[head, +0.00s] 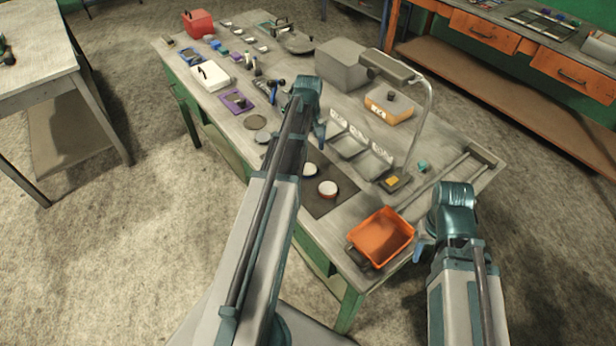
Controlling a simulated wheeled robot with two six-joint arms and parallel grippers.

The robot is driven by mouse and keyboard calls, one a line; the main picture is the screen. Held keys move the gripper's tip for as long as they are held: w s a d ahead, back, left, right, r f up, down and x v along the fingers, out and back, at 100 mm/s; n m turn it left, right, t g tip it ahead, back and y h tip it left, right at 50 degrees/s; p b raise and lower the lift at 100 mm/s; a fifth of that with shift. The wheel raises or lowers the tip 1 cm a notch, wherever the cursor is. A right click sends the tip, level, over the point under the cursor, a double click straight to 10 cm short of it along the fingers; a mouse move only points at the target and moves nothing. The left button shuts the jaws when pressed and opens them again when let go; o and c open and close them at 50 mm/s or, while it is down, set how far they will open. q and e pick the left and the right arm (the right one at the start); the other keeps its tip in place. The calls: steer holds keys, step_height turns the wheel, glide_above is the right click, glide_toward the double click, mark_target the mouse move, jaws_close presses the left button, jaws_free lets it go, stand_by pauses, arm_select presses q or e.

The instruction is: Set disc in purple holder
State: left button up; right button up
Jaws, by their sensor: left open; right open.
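A purple holder (236,101) lies flat on the workbench, left of my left arm, with a small dark part on it. Two flat round discs lie near it: an olive-grey disc (255,122) and a paler grey disc (263,136). I cannot tell which one is the task's disc. My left gripper (320,131) is over the middle of the bench, right of the holder and discs, mostly hidden by its own arm. It is open, and I see nothing held. My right gripper (424,249) is open beside the orange bin at the bench's near right end.
Two round white-topped pieces (328,188) sit on a dark mat. The orange bin (381,237), a lamp (392,68), a grey box (342,66) and clear trays (350,143) crowd the right side. A white box (210,76) stands behind the holder.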

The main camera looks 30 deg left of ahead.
mark_target(308, 169)
arm_select(q)
steer(key=shift+f+b, duration=1.2)
steer(key=shift+f, duration=0.55)
arm_select(e)
steer(key=shift+f, duration=1.7)
steer(key=shift+f, duration=0.1)
arm_select(q)
step_height(308, 169, down, 5)
steer(key=b, duration=0.5)
steer(key=shift+f, duration=0.15)
arm_select(e)
step_height(308, 169, down, 5)
steer(key=shift+f, duration=0.1)
arm_select(q)
steer(key=shift+c, duration=0.4)
jaws_close()
